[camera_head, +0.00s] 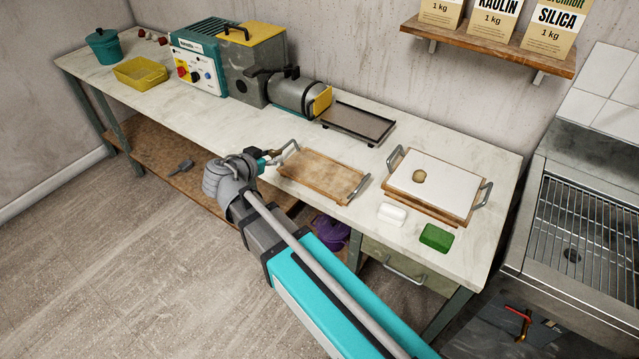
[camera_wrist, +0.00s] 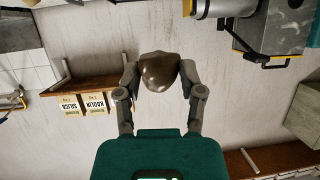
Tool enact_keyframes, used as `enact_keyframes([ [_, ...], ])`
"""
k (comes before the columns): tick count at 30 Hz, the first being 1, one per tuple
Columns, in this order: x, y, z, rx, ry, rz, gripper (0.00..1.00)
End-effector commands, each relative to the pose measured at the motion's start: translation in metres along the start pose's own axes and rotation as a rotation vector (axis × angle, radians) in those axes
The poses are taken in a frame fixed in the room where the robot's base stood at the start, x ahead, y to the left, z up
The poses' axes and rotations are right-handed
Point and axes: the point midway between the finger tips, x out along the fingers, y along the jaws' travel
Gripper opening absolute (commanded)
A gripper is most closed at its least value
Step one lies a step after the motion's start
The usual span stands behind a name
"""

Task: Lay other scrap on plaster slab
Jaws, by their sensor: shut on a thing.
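My gripper (camera_wrist: 160,84) is shut on a brown, rounded scrap (camera_wrist: 160,68), which sits between its two fingers in the wrist view. In the head view my gripper (camera_head: 270,155) is at the front edge of the bench, left of the empty wooden board; the held scrap is too small to make out clearly there. The white plaster slab (camera_head: 445,190) lies on a wooden tray with metal handles at the bench's right end. One small tan scrap (camera_head: 419,176) lies on the slab, left of its middle. My gripper is well left of the slab.
A wooden board (camera_head: 322,175) with metal handles lies between my gripper and the slab. A white block (camera_head: 392,214) and a green sponge (camera_head: 436,237) lie before the slab. A dark tray (camera_head: 358,122) and the machine (camera_head: 252,65) stand behind. A shelf (camera_head: 490,45) hangs above.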

Motion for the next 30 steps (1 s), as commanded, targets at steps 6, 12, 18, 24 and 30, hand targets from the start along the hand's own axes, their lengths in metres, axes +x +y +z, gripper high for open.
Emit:
enact_keyframes([
  [6,0.01,-0.024,0.046,-0.004,0.0,-0.013,0.01],
  [12,0.015,-0.045,0.082,-0.006,0.0,-0.026,0.01],
  [18,0.018,-0.066,0.117,-0.009,0.0,-0.04,0.01],
  [24,0.02,-0.085,0.151,-0.012,0.0,-0.051,0.01],
  [30,0.021,-0.097,0.171,-0.014,0.0,-0.059,0.01],
])
